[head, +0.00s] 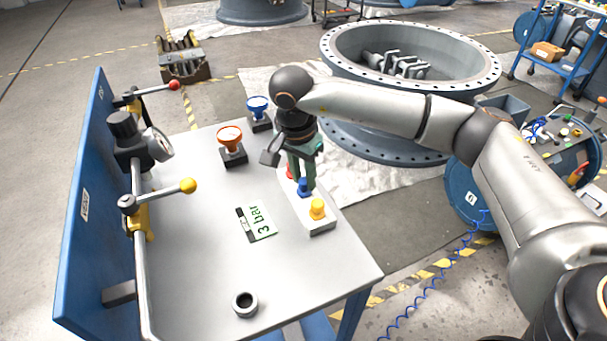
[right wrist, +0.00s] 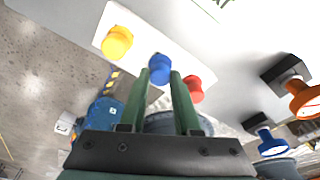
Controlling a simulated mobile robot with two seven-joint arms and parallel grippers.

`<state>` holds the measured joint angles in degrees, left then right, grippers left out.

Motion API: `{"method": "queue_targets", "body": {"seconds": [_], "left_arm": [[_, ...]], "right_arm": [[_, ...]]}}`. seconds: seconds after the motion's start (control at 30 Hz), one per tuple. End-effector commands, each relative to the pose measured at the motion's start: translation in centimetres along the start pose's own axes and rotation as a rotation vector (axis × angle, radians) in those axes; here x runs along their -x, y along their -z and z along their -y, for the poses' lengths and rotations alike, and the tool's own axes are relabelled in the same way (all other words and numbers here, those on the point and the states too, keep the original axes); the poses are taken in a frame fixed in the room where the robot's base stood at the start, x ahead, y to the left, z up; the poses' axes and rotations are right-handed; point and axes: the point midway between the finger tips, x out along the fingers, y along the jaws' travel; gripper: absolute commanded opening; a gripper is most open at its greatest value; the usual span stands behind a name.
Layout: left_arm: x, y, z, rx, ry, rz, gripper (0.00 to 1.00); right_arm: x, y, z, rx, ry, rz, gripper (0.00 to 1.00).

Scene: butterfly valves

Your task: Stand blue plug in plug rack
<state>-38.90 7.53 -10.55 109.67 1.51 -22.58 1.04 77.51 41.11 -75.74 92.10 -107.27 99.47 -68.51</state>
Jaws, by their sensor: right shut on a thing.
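The blue plug (head: 304,188) is upright between the green fingers of my right gripper (head: 304,178), which is shut on it. It is at the middle of the white plug rack (head: 318,228), in line between the yellow plug (head: 317,208) and the red plug (head: 290,172). In the right wrist view the blue plug (right wrist: 160,68) shows at the fingertips, with the yellow plug (right wrist: 117,42) and red plug (right wrist: 194,88) on either side. The fingers partly hide it, and I cannot tell how deep it sits. My left gripper is not in view.
An orange funnel-shaped piece (head: 230,140) and a blue one (head: 258,107) stand on dark blocks behind the rack. A "3 bar" card (head: 256,223) and a grey ring (head: 245,304) lie on the table. A blue panel (head: 85,200) with yellow-handled valve pipework stands at the left.

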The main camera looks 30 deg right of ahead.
Motion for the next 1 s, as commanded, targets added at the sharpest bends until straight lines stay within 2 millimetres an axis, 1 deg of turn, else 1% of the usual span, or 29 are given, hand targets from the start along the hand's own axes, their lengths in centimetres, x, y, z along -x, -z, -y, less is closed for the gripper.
{"method": "queue_targets", "body": {"seconds": [0.17, 0.2, 0.5, 0.67, 0.77, 0.93, 1.0], "left_arm": [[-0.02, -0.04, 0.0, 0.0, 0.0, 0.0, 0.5], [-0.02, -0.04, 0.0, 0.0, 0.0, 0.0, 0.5], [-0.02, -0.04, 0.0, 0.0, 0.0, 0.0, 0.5], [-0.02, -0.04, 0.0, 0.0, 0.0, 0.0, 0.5], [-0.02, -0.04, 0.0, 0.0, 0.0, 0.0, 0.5], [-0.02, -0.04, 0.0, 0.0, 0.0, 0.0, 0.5], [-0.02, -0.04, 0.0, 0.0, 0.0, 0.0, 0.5]], "right_arm": [[-0.07, -0.01, 0.0, 0.0, 0.0, 0.0, 0.0], [-0.06, 0.0, 0.0, 0.0, 0.0, 0.0, 0.32], [-0.06, 0.0, -0.01, 0.0, 0.0, 0.0, 0.66], [-0.06, 0.0, -0.01, 0.0, 0.0, 0.0, 0.66], [-0.06, 0.0, -0.01, 0.0, 0.0, 0.0, 0.75], [-0.06, 0.0, -0.01, 0.0, 0.0, 0.0, 0.94], [-0.06, 0.0, -0.01, 0.0, 0.0, 0.0, 0.96]]}}
